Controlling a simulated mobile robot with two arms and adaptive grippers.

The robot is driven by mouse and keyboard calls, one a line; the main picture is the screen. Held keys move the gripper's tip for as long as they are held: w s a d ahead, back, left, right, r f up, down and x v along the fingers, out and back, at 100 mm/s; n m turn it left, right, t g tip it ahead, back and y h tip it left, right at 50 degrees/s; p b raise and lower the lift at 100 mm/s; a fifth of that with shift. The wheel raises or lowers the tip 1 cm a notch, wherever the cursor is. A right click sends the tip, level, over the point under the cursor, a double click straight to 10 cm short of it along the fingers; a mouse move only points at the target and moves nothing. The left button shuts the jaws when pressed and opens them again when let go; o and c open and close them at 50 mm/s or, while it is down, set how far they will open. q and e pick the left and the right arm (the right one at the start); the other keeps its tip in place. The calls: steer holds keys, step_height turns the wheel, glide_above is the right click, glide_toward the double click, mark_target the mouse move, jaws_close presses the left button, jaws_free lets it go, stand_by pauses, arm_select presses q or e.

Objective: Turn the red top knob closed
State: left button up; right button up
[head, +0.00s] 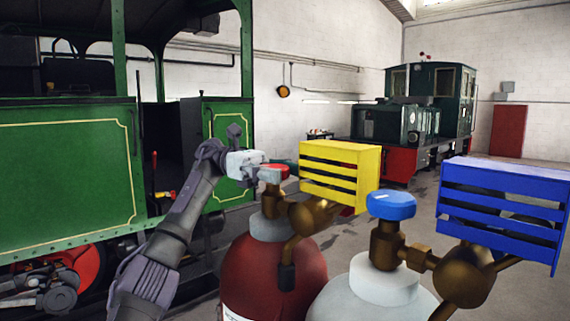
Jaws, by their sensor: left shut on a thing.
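The red top knob (283,170) sits on the brass valve (271,200) of the dark red gas cylinder (262,275). My left gripper (272,173) comes in from the left at knob height and is shut on the red knob, covering its left part. A brass regulator (312,215) is fixed to the right of this valve. Whether the valve is open or closed cannot be seen. My right gripper is not in view.
A white-grey cylinder (372,290) with a blue knob (391,205) stands close on the right.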

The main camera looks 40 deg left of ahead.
arm_select(q)
steer(key=shift+s+r+m+g, duration=0.15)
steer(key=shift+r+m+g, duration=0.1)
steer(key=shift+m+g, duration=0.65)
steer(key=shift+a+g, duration=0.1)
steer(key=shift+g, duration=0.3)
steer(key=o, duration=0.9)
steer(key=shift+o, duration=0.7)
steer(key=shift+a+f, duration=0.1)
steer(key=shift+f, duration=0.1)
